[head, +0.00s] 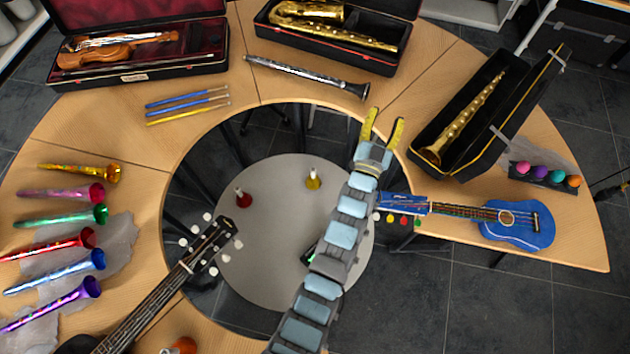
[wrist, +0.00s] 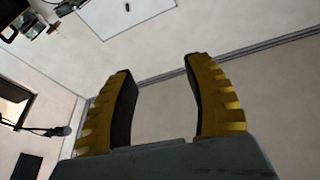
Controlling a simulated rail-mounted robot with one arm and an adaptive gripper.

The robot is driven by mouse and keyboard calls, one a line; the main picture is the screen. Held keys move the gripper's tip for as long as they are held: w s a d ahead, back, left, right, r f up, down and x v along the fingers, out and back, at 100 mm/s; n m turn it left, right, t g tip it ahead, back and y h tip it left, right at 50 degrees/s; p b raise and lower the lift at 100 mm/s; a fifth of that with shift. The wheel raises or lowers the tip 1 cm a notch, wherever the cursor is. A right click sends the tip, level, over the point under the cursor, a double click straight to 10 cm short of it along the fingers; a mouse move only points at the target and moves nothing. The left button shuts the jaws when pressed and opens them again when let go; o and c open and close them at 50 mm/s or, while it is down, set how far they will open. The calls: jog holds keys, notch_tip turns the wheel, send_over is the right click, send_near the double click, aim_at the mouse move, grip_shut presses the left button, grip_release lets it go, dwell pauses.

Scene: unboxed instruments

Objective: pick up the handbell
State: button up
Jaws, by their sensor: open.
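Two small handbells with dark handles stand upright on the round grey surface in the middle of the ring table in the head view. One is red (head: 243,200) and stands to the left; the other is yellow (head: 313,182), nearer the centre. My gripper (head: 387,114) is open and empty, with yellow fingers spread. It is up and to the right of the yellow bell in the picture, well apart from both bells. In the wrist view my open fingers (wrist: 158,68) have nothing between them, and no handbell shows.
A blue ukulele (head: 519,225), a black guitar (head: 160,290), several coloured horns (head: 62,216), a clarinet (head: 308,77) and open cases (head: 480,115) lie around the ring table (head: 120,240). The grey disc (head: 275,250) has free room around the bells. My arm crosses its right side.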

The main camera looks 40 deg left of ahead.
jog(key=w+a+f+g+b, duration=0.35)
jog(key=a+f+b, duration=0.25)
jog(key=a+f, duration=0.45)
jog(key=m+g+h+b, duration=0.5)
jog(key=g+h+b, duration=0.55)
jog(key=b, duration=0.95)
send_near(313, 173)
jog(key=w+f+b, duration=0.1)
jog(key=w+d+f+g+y+b, duration=0.1)
jog(key=f, duration=0.1)
jog(key=w+d+f+g+y+b, duration=0.1)
jog(key=w+f, duration=0.1)
jog(key=shift+f, duration=0.1)
jog(key=shift+a+b+x, duration=0.2)
jog(key=shift+b+x, duration=0.5)
jog(key=shift+x, duration=0.4)
jog(key=shift+a+b+x, duration=0.25)
jog(key=shift+b+x, duration=0.45)
jog(key=shift+x, duration=1.3)
jog(key=shift+d, duration=0.1)
